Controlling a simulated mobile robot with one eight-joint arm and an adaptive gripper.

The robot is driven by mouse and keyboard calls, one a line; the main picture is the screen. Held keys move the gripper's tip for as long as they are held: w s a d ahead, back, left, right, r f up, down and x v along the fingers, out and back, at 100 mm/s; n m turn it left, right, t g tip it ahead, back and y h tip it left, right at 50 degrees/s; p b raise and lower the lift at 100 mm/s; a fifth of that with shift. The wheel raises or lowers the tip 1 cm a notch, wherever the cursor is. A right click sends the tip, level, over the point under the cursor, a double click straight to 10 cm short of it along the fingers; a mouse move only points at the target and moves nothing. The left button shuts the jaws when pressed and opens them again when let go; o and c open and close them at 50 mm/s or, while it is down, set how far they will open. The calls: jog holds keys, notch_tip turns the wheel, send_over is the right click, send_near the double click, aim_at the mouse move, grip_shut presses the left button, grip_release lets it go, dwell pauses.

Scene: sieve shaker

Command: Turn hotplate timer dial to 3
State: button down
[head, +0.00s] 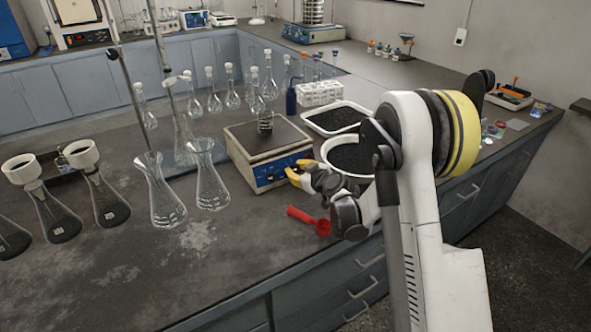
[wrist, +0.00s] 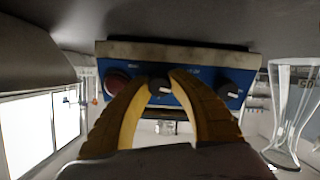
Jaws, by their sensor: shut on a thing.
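In the wrist view the panel carries a red knob (wrist: 117,82), a black middle dial (wrist: 160,87) and another black dial (wrist: 229,89). My gripper (head: 291,173) is at the panel's right part, its yellow fingers (wrist: 163,77) shut on the middle dial, one on each side. The printed labels are too small to read, so the dial's setting cannot be told.
A white bowl (head: 329,148) and a white tray (head: 308,118) of dark granules stand right of the hotplate, close to my arm. A red scoop (head: 310,219) lies in front. Glass flasks (head: 211,178) stand to the left.

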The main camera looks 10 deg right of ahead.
jog(key=m, duration=1.3)
jog(key=shift+m, duration=0.4)
jog(key=m, duration=0.5)
jog(key=shift+g, duration=0.3)
jog(key=m, duration=0.5)
jog(key=shift+m, duration=0.3)
jog(key=c, duration=1.4)
grip_release()
jog(key=shift+c, duration=0.2)
